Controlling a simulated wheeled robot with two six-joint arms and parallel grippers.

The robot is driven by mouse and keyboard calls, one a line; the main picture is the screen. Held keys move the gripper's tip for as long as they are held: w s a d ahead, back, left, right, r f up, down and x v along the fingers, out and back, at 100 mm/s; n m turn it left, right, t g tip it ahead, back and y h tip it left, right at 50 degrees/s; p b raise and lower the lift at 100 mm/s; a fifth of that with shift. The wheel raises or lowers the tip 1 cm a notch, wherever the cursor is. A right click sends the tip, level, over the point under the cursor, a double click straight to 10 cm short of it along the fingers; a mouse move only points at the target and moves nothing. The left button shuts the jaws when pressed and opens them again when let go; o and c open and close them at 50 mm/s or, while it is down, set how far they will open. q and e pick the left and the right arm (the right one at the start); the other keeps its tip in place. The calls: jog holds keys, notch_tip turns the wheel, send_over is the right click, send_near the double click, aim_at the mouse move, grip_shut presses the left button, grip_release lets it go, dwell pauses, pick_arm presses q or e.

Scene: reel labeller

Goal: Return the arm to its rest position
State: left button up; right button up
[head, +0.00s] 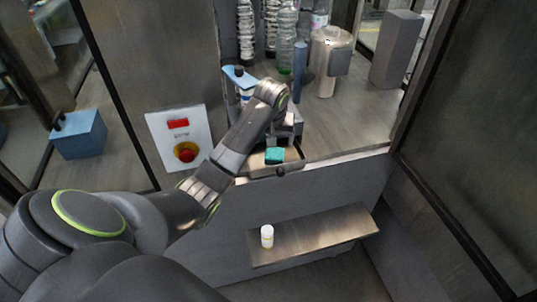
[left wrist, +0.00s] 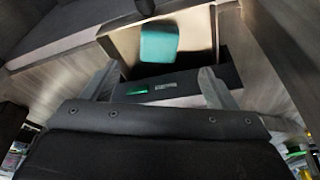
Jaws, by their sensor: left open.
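My left arm reaches in from the left in the head view and bends down at the wrist over the recess at the front edge of the worktop. My left gripper (head: 284,138) is open, with nothing seen between its fingers. In the left wrist view its two fingers stand wide apart (left wrist: 157,78). A teal block (head: 275,155) lies in the recess just below the gripper. It also shows in the left wrist view (left wrist: 160,42), beyond the fingertips and apart from them. My right gripper is not in view.
A white bottle (head: 267,238) stands on a lower shelf (head: 325,236). A panel with a red stop button (head: 186,152) is left of the arm. Clear bottles (head: 286,40), a metal cylinder (head: 325,62) and a grey block (head: 396,50) stand behind. Dark frame posts flank the opening.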

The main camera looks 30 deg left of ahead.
pick_arm(q)
jog(key=s+d+f+m, duration=0.1)
jog(key=s+f, duration=0.4)
jog(key=s, duration=0.3)
jog(key=s+d+f+m, duration=0.1)
jog(key=s+f+m, duration=0.1)
jog(key=s+f, duration=0.5)
jog(key=s+d+r+m, duration=0.1)
jog(key=s+r, duration=0.1)
jog(key=s, duration=2)
notch_tip(320, 180, down, 32)
jog(key=a+r+b, duration=0.1)
jog(key=b, duration=0.7)
jog(key=s+f+g+b, duration=0.1)
jog(key=s+f+b, duration=0.2)
jog(key=s+f, duration=0.4)
jog(key=s+d+f+g+b, duration=0.1)
jog(key=s+f+b, duration=0.2)
jog(key=s+f, duration=0.5)
notch_tip(320, 180, down, 9)
jog(key=shift+s+f+h, duration=0.1)
jog(key=shift+s+h, duration=0.1)
jog(key=shift+h, duration=0.1)
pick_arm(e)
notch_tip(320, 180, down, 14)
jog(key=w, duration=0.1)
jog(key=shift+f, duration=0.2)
